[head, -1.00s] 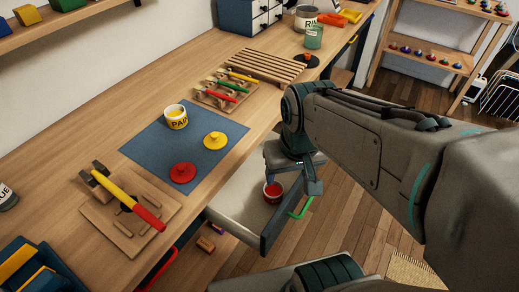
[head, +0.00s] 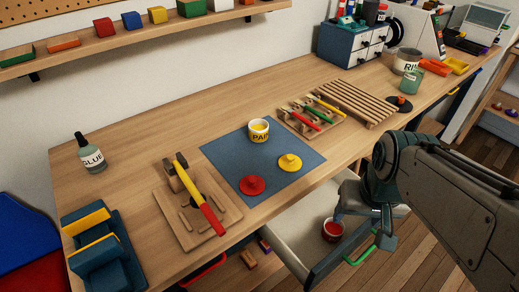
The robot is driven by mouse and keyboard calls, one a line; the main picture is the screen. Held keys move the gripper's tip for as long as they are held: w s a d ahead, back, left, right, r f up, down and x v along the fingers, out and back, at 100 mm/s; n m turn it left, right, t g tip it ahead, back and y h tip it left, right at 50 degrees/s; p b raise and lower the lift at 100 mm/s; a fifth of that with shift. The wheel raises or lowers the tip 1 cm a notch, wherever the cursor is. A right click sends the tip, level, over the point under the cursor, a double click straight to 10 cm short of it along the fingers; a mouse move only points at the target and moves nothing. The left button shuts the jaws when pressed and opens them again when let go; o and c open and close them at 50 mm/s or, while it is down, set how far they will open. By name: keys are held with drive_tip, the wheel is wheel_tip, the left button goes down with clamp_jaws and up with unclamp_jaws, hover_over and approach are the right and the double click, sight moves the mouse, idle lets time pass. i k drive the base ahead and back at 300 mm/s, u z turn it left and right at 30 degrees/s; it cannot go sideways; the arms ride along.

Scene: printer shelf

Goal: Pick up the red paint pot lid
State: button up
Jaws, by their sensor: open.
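The red paint pot lid (head: 252,185) is a round disc with a knob. It lies on the blue mat (head: 225,152) on the workbench, left of the yellow lid (head: 290,163). A pot of red paint (head: 332,230) without a lid stands in the open drawer (head: 300,232). My gripper (head: 363,228) points down over the drawer area, right of the red pot in the picture and well apart from the red lid. It is open and appears empty; its fingers are small and partly hard to make out.
A yellow paint pot (head: 259,130) stands at the mat's back. A hammer (head: 200,195) lies on a wooden board left of the mat. A tool rack (head: 311,115) and slatted wood (head: 352,101) lie to the right. A glue bottle (head: 91,155) stands far left. The drawer juts out in front.

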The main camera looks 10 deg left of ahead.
sight(251, 185)
drive_tip(key=u, duration=2.9)
drive_tip(key=k, duration=0.85)
drive_tip(key=z, duration=0.8)
drive_tip(key=i, duration=0.5)
drive_tip(key=z, duration=0.05)
